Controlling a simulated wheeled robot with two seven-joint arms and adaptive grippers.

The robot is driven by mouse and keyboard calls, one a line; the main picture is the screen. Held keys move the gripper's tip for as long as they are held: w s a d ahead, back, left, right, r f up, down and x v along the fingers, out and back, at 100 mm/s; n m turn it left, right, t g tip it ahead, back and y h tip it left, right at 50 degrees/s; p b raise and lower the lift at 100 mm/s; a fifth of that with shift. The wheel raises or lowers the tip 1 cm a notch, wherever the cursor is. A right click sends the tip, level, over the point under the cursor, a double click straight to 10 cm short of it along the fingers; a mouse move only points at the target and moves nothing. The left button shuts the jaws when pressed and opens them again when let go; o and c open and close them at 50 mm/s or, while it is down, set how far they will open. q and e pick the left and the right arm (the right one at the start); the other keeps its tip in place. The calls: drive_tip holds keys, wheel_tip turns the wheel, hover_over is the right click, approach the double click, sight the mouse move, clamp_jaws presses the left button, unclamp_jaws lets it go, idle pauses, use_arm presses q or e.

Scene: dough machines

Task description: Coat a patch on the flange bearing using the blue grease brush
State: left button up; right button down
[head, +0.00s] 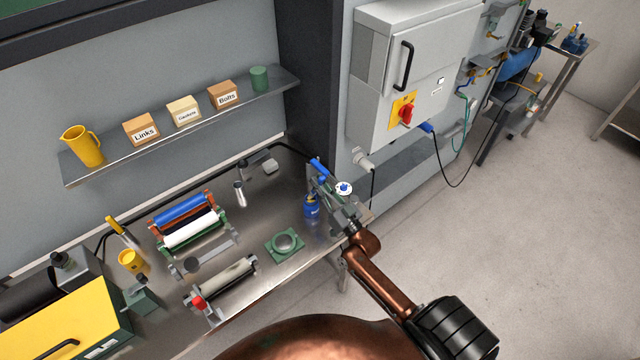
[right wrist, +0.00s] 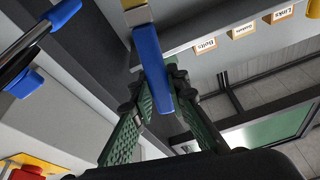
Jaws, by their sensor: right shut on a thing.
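The blue grease brush (head: 319,165) is held in my right gripper (head: 326,185), above the back right part of the bench. In the right wrist view, the green fingers of my right gripper (right wrist: 158,92) are shut on the brush's blue handle (right wrist: 150,62); a metal-coloured part of the brush shows at the top edge. The flange bearing (head: 284,243), a round grey ring on a green square base, lies on the bench, lower left of the gripper and apart from it. A blue pot (head: 311,207) stands just below the gripper. My left gripper is out of view.
The metal bench (head: 262,212) also bears a roller stand (head: 186,222), a grey roller (head: 225,282) with a red end and a yellow cup (head: 131,261). A shelf (head: 200,118) with labelled boxes hangs behind. A grey switch cabinet (head: 425,70) stands right of the bench.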

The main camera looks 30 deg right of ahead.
drive_tip(key=shift+r+p, duration=2.1)
drive_tip(key=shift+r, duration=0.45)
drive_tip(key=shift+f, duration=0.1)
